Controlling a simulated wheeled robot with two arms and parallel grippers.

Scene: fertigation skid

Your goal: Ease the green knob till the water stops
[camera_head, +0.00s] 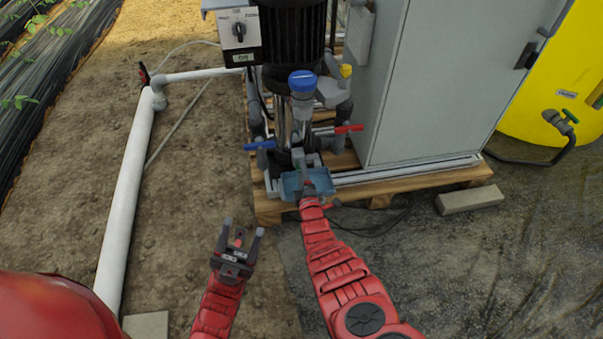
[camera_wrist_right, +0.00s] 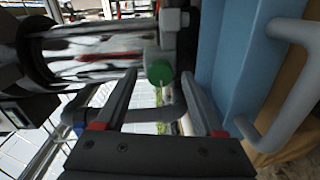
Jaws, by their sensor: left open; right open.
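The green knob (camera_wrist_right: 159,72) shows in the right wrist view, in front of a shiny metal cylinder (camera_wrist_right: 90,65). My right gripper (camera_wrist_right: 155,82) is open, with one finger on each side of the knob in that view; I see no clear contact. In the head view my right gripper (camera_head: 304,163) is at the foot of the pump, over a blue tray (camera_head: 290,188), and it hides the knob there. I cannot make out a water stream for certain. My left gripper (camera_head: 241,230) is open and empty over the soil, left of the tray.
A blue-handled valve (camera_head: 260,145) and a red-handled valve (camera_head: 348,129) flank the pump (camera_head: 292,30). A blue-capped part (camera_head: 303,82) rises above my right gripper. A grey cabinet (camera_head: 425,75) stands right on the wooden pallet (camera_head: 420,184). A white pipe (camera_head: 128,190) runs at left.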

